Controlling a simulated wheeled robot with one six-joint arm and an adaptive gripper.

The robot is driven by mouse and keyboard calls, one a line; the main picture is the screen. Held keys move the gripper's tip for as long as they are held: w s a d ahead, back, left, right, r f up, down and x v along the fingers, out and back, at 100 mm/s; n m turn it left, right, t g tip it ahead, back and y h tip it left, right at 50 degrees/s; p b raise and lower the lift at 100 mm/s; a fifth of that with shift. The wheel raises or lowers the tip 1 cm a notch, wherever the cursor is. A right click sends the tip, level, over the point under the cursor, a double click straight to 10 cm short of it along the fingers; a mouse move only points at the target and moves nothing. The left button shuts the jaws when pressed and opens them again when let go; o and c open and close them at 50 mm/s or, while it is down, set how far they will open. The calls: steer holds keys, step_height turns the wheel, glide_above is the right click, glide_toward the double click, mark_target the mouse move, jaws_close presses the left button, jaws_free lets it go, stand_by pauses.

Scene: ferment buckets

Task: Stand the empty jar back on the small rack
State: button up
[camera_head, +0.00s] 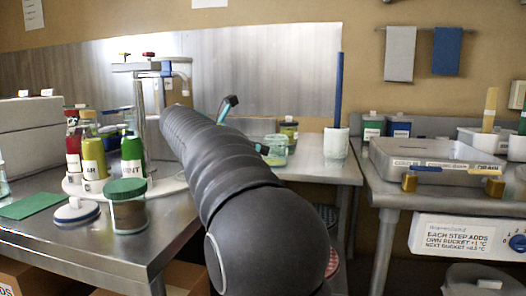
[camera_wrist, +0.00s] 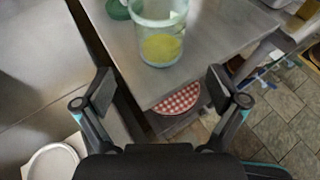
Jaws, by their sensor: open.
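A clear, greenish glass jar (camera_wrist: 147,22) stands upright near the table edge in the wrist view, with a yellow patch at its bottom. I cannot tell whether the yellow is inside it or seen through it. A clear jar (camera_head: 275,152) also shows beyond my arm in the head view, probably the same one. My gripper (camera_wrist: 160,88) is open and empty, its two fingers spread on the near side of the jar and not touching it. In the head view my arm hides most of the gripper. I cannot make out the small rack for certain.
A red-checkered round thing (camera_wrist: 180,98) lies below the table edge. On the left table stand several bottles (camera_head: 94,158), a green-lidded jar (camera_head: 128,212) and a white lid (camera_head: 77,212). A white pot (camera_head: 336,143) stands right of the jar. A metal box (camera_head: 432,160) is farther right.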

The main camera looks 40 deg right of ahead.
steer(key=shift+v, duration=0.85)
steer(key=s+a+f+m+t+y, duration=0.3)
steer(key=s+a+f+m+y, duration=1)
steer(key=s+a+f+m, duration=0.6)
steer(key=s+a+f, duration=0.6)
steer(key=s+f, duration=0.2)
steer(key=s, duration=0.1)
steer(key=shift+s+a+f+m+t, duration=0.2)
steer(key=shift+s+f+m+t, duration=0.1)
steer(key=shift+f+m, duration=0.1)
steer(key=shift+r, duration=0.1)
steer(key=shift+c, duration=0.3)
